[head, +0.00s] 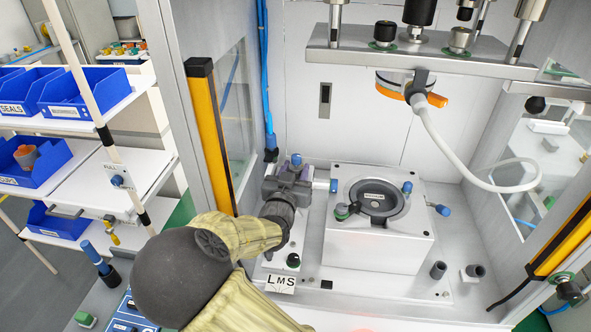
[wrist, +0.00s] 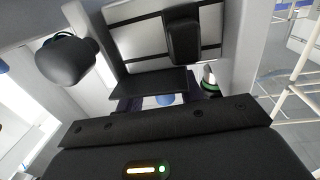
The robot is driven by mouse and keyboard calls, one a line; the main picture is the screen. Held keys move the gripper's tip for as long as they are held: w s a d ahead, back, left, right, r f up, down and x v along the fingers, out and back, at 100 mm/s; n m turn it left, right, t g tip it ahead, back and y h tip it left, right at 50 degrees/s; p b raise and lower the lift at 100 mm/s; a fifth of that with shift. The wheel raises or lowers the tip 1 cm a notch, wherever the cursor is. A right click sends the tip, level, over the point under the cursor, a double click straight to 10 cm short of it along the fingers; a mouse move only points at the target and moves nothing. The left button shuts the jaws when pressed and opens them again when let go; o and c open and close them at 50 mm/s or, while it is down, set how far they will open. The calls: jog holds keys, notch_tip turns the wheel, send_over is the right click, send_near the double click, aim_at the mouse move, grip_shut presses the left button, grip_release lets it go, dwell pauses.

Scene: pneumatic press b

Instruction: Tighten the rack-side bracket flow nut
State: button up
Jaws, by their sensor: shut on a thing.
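A small blue flow nut (head: 296,160) shows at the tip of my gripper (head: 290,174), left of the white block on the press bed. I take it for the rack-side bracket nut, but its bracket is mostly hidden by the gripper. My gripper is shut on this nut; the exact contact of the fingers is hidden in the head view. In the wrist view a blue patch (wrist: 163,99) shows between the dark fingers, partly covered by a black plate (wrist: 150,82).
The white block (head: 375,243) with a round black fixture and other blue fittings (head: 407,187) stands close on the right. A yellow-black guard post (head: 210,130) and blue hose (head: 266,90) are at left. The press plate (head: 420,55) hangs above. Blue bins (head: 90,92) fill the left rack.

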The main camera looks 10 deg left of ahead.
jog(key=shift+r, duration=0.1)
jog(key=o, duration=1)
jog(key=s+b, duration=0.2)
jog(key=s, duration=1.5)
jog(key=shift+s+a+b, duration=0.2)
jog(key=shift+a+b, duration=0.15)
